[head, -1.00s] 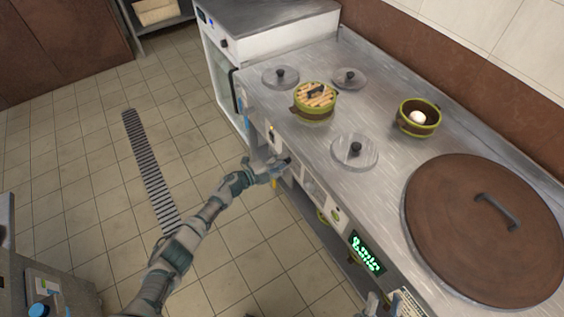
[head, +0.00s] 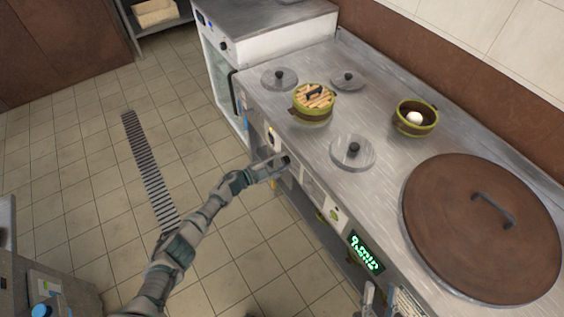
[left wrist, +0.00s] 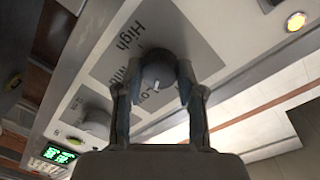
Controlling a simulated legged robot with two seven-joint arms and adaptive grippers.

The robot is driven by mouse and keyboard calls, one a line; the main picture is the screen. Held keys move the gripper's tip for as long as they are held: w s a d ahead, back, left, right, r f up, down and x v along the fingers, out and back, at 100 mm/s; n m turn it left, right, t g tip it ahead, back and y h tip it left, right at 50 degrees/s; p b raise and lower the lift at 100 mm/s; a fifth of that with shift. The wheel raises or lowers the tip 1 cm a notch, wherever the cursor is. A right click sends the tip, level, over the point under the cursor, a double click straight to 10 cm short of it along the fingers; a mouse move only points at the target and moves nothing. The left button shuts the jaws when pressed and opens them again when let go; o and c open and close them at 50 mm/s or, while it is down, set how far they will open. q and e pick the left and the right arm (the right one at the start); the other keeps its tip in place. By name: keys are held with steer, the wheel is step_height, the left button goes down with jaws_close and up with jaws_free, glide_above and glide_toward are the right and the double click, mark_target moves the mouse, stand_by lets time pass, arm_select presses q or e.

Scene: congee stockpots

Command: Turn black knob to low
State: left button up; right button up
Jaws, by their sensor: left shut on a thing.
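The black knob (left wrist: 158,72) sits on the stove's front panel between the fingers of my left gripper (left wrist: 160,95) in the left wrist view. The gripper is shut on it. A white mark shows on the knob, towards the "Low" label side. Grey label plates (left wrist: 125,45) around it read "High", a partly hidden middle word and "Low". In the head view my left gripper (head: 278,165) reaches the front panel from the left and largely hides the knob. My right gripper (head: 368,298) shows only in part at the bottom edge; its fingers' state is unclear.
A green lit display (head: 365,252) is on the front panel. Tiled floor lies open at left.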

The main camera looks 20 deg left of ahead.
arm_select(q)
steer(key=shift+a+f, duration=0.2)
steer(key=shift+a, duration=0.05)
steer(key=o, duration=1.1)
steer(key=shift+w, duration=0.1)
steer(key=shift+o, duration=0.2)
steer(key=shift+f, duration=0.1)
steer(key=v, duration=1.2)
